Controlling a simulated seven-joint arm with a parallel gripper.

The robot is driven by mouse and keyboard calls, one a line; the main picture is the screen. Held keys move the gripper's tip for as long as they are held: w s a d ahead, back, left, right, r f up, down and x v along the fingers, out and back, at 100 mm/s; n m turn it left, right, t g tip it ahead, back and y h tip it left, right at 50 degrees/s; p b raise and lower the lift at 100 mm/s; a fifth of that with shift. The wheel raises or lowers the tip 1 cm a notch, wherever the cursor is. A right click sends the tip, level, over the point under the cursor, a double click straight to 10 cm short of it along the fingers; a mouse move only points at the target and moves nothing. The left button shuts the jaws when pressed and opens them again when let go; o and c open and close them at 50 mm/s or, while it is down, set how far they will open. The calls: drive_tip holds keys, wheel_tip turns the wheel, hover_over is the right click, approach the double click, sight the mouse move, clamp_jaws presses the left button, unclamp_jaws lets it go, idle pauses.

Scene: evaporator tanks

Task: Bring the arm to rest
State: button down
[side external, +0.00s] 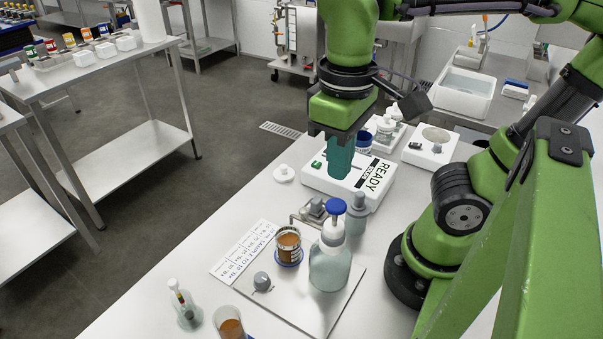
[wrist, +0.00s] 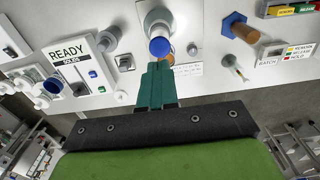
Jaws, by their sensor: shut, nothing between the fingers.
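My gripper (side external: 358,188) hangs fingers-down above the bench, with its teal fingers shut together and nothing between them. In the side view the fingers overlap the left part of the white READY device (side external: 318,178); I cannot tell the exact height above it. In the wrist view my closed fingertips (wrist: 160,66) point toward a blue-capped bottle (wrist: 160,22), and the READY device (wrist: 62,70) lies to their left. The fingers hide part of the bench below them.
A steel plate (side external: 318,318) holds the blue-capped bottle (side external: 329,262) and a jar of brown liquid (side external: 288,243). A white instrument (side external: 430,146) is behind. A side table (side external: 100,65) stands at left.

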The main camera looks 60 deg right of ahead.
drive_tip(key=shift+r, duration=0.45)
drive_tip(key=shift+w, duration=0.25)
drive_tip(key=w+d+f+m+t+y, duration=0.2)
drive_tip(key=w+d+m+t, duration=0.2)
drive_tip(key=w+d+t, duration=0.2)
drive_tip(key=shift+w+d+f+t, duration=0.25)
drive_tip(key=shift+d+f+t, duration=0.15)
drive_tip(key=shift+d+t, duration=0.25)
